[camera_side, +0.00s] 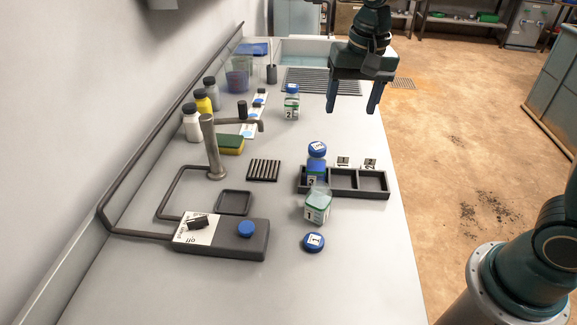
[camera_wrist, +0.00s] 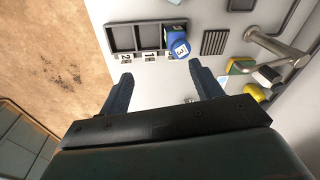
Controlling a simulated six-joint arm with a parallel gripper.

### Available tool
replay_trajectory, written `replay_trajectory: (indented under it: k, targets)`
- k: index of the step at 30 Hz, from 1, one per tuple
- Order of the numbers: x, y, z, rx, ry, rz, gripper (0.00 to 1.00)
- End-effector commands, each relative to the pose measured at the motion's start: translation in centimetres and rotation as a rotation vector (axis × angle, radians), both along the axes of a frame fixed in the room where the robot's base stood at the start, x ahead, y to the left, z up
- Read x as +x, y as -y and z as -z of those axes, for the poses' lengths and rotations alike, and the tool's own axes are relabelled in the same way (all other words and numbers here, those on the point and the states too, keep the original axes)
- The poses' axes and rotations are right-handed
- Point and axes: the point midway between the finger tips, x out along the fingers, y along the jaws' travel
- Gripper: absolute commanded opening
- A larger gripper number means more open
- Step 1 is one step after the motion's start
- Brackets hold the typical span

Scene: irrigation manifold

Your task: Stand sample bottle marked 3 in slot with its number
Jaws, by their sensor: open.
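The sample bottle marked 3 (camera_side: 315,168) has a blue cap and stands, seemingly upright, in the left slot of the dark three-slot rack (camera_side: 346,192). Its cap, marked 3, also shows in the wrist view (camera_wrist: 180,48), at the end slot of the rack (camera_wrist: 137,50). Number cards 1 (camera_side: 343,161) and 2 (camera_side: 370,164) lie behind the middle and right slots, which are empty. The card behind the bottle's slot is mostly hidden. My gripper (camera_side: 351,108) is open and empty, raised behind the rack and apart from the bottle; it shows in the wrist view (camera_wrist: 160,80).
An uncapped bottle marked 1 (camera_side: 318,206) stands before the rack, near a loose blue cap (camera_side: 313,242). A capped bottle marked 2 (camera_side: 291,103) stands farther back. A metal tap (camera_side: 212,150), a sponge (camera_side: 230,144) and a dark control box (camera_side: 235,240) are to the left.

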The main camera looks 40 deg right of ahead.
Motion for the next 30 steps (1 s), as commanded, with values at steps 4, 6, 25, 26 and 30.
replay_trajectory:
  k: [4, 6, 25, 26, 30]
  targets:
    - [-3.2, 0.9, -2.2, -0.009, 0.058, -0.080, 0.65]
    - [-4.6, 1.2, -3.0, -0.016, 0.084, -0.119, 0.65]
    - [-17.9, 3.5, -5.0, -0.132, 0.302, -0.457, 0.65]
    - [-18.4, 3.6, -4.9, -0.139, 0.311, -0.470, 0.65]
    - [-20.3, 3.8, -4.4, -0.169, 0.344, -0.525, 0.65]
